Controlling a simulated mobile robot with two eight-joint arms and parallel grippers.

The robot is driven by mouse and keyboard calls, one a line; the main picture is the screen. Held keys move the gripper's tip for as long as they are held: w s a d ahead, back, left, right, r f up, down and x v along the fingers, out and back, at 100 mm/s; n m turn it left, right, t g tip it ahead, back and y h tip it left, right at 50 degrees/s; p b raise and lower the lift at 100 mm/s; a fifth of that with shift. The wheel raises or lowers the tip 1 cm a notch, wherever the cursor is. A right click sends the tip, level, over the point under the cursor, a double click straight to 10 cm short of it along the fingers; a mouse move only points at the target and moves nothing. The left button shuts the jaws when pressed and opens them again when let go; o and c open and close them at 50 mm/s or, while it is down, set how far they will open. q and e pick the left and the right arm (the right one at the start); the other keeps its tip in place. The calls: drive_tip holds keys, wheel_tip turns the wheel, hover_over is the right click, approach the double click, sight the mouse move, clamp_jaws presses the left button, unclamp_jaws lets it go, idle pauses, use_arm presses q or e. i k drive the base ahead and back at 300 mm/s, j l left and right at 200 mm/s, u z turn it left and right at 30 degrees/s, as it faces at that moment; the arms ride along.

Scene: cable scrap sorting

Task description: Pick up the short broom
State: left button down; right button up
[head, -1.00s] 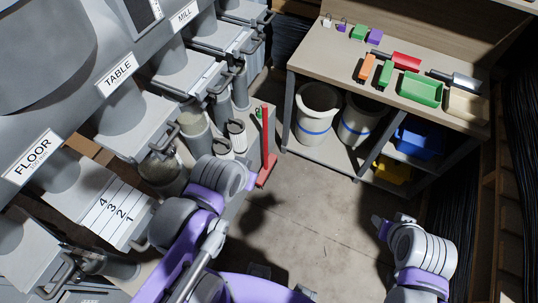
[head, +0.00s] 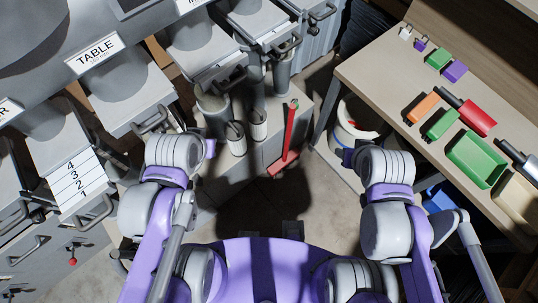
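The short broom (head: 290,130) is red with a green handle tip. It stands upright on the floor, leaning by the grey cabinet front, with its wide red head (head: 283,166) at the bottom. My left gripper (head: 210,148) is left of the broom, apart from it. My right gripper (head: 348,156) is to the broom's right, also apart from it, in front of the bench's lower shelf. Both grippers are small and partly hidden by my wrists, so their fingers cannot be made out. Nothing is seen held in either.
Grey machine chutes with handles and cylinders (head: 258,125) stand left of the broom. A bench (head: 390,90) on the right holds a red scoop (head: 478,118), a green tray (head: 476,160) and small blocks. A white bucket (head: 350,135) sits below. Floor is open before the broom.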

sight(287, 142)
drive_tip(key=i+l+u, duration=0.1)
drive_tip(key=u, duration=0.35)
drive_tip(key=i+l+u, duration=0.1)
drive_tip(key=l+u, duration=0.5)
drive_tip(key=u, duration=0.3)
drive_tip(key=l+u, duration=0.6)
drive_tip(key=l, duration=0.15)
